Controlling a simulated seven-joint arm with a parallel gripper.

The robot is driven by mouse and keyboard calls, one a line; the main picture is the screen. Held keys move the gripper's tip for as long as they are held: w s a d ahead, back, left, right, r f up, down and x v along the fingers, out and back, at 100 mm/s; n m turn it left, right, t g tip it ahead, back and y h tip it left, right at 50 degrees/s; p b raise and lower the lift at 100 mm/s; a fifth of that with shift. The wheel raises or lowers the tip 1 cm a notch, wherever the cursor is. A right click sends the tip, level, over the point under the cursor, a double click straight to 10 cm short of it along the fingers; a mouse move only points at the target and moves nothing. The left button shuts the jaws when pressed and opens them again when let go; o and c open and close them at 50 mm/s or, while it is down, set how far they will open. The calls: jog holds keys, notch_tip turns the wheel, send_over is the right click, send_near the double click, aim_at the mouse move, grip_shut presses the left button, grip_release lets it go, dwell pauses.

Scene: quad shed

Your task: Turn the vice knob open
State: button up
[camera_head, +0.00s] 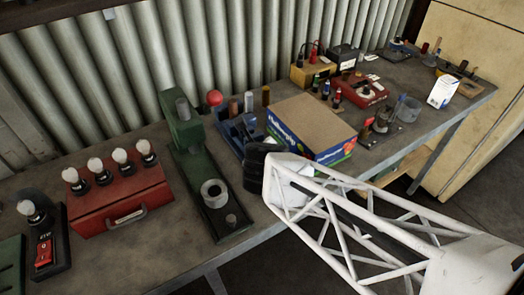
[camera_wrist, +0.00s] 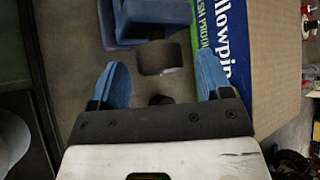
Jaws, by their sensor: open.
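The blue vice (camera_head: 232,136) sits on the grey bench, partly hidden behind my gripper in the head view. In the wrist view the vice body (camera_wrist: 150,12) is at the top, with a dark, roughly cylindrical knob (camera_wrist: 162,57) on its near side. My gripper (camera_wrist: 160,80) is open, its two blue fingers spread wide. The knob lies ahead of the gap between the fingertips, with space visible on both sides. In the head view my gripper (camera_head: 262,160) is a dark shape beside the vice, and its fingertips cannot be made out.
A cardboard box (camera_head: 311,122) with blue sides stands close to the right of my gripper. A green press (camera_head: 190,150) stands to the left, and a red case (camera_head: 120,200) with several pale bulbs further left. Several small tools and boxes crowd the bench at the right.

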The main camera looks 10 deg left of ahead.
jog(key=shift+v, duration=3.4)
jog(key=shift+d+r, duration=0.1)
jog(key=shift+w+d+r, duration=0.1)
jog(key=shift+r, duration=0.2)
jog(key=d+r+n+y, duration=0.4)
jog(key=d+r+n, duration=0.4)
jog(key=r+n, duration=0.4)
jog(key=s+d+n+g+h, duration=0.3)
jog(key=s+d+n, duration=0.2)
jog(key=d, duration=0.6)
jog(key=s+d+n+g+h, duration=0.4)
jog(key=s+d+n, duration=0.2)
jog(key=d, duration=0.5)
jog(key=shift+s+f+n+g, duration=0.3)
jog(key=shift+f+n, duration=0.15)
jog(key=shift+n, duration=0.05)
